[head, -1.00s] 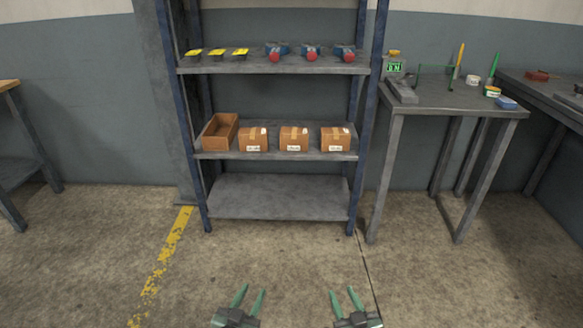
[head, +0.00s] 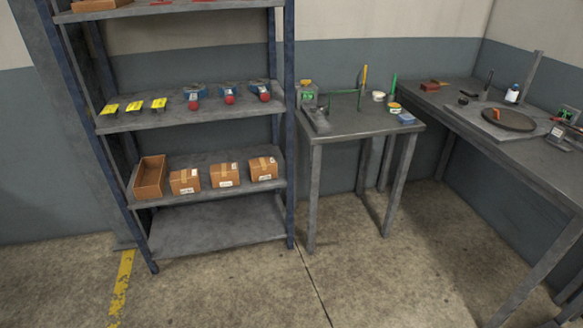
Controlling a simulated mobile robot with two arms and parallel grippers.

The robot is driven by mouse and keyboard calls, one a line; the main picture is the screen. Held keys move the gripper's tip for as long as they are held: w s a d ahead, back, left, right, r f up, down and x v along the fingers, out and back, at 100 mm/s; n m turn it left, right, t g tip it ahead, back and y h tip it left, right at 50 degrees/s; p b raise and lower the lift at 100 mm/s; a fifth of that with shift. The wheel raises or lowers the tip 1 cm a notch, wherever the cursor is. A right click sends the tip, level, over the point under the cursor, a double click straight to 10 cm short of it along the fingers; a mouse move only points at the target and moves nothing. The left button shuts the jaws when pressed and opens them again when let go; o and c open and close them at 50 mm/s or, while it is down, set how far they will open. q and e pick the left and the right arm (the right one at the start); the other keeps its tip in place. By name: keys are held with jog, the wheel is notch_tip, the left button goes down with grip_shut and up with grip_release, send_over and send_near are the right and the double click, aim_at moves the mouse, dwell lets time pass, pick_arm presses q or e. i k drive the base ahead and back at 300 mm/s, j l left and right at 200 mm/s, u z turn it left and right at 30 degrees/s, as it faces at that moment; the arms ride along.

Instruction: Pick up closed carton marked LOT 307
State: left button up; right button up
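Three closed cartons stand in a row on a middle shelf of the rack: a left one (head: 185,181), a middle one (head: 225,175) and a right one (head: 263,168). Each is brown with tape and a white label on its front. The label print is too small to read, so I cannot tell which is LOT 307. An open, empty-looking brown box (head: 149,177) stands to their left on the same shelf. Neither of my grippers shows in the head view now.
The rack (head: 290,130) has blue posts; its shelf above holds yellow-topped items (head: 135,106) and blue-and-red items (head: 229,93). The lowest shelf (head: 215,230) is bare. A grey table (head: 350,125) and a long bench (head: 470,125) stand right. The floor in front is clear.

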aim_at(261, 169)
jog(key=i+j+z, duration=0.35)
jog(key=j, duration=0.25)
jog(key=i+j+z, duration=0.35)
jog(key=j, duration=0.4)
